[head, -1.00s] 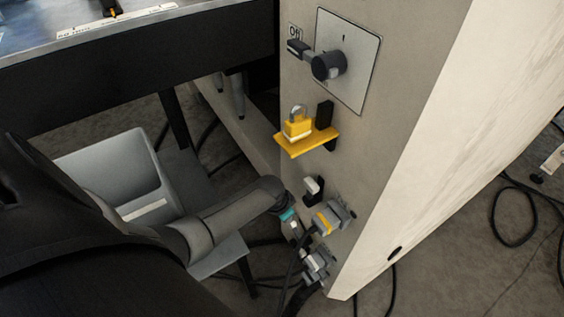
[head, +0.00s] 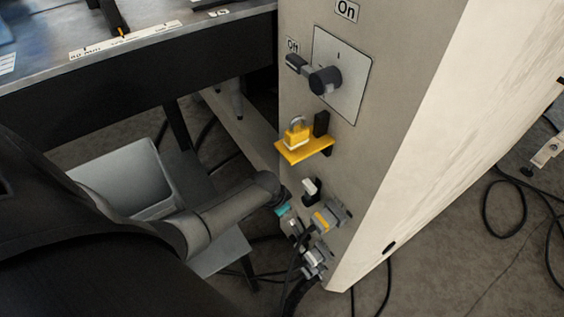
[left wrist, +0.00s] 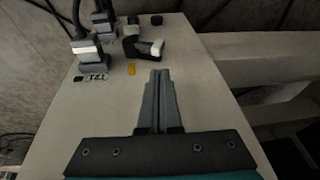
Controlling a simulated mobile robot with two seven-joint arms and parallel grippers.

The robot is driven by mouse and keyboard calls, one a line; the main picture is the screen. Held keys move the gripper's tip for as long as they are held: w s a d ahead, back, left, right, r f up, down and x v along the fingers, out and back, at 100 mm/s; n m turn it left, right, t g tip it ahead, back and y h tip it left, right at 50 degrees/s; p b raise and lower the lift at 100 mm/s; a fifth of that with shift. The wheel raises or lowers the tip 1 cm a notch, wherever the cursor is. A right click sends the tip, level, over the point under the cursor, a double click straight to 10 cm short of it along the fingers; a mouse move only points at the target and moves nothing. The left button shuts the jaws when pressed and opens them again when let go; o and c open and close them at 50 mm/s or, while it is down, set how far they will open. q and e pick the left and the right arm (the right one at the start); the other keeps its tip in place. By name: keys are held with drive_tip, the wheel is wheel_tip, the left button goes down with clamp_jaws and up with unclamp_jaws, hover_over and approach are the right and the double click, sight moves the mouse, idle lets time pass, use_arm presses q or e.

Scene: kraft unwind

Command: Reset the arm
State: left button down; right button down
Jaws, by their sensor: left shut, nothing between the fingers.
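My left arm comes in from the left in the head view. Its gripper (head: 293,227) is low beside the beige cabinet (head: 400,120), close to the grey connectors. In the left wrist view the fingers (left wrist: 158,80) are shut together with nothing between them. They point along the cabinet face, toward a dark fitting with a white part (left wrist: 148,47). Whether the fingertips touch the cabinet is unclear. My right gripper is in neither view.
A rotary switch (head: 325,80) has its handle toward the "Off" label. A yellow padlock (head: 297,134) stands on a yellow shelf (head: 303,151). A grey connector (head: 327,218) sits below. A grey bin (head: 115,178) and bench (head: 130,70) are left. Cables (head: 515,195) lie on the floor.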

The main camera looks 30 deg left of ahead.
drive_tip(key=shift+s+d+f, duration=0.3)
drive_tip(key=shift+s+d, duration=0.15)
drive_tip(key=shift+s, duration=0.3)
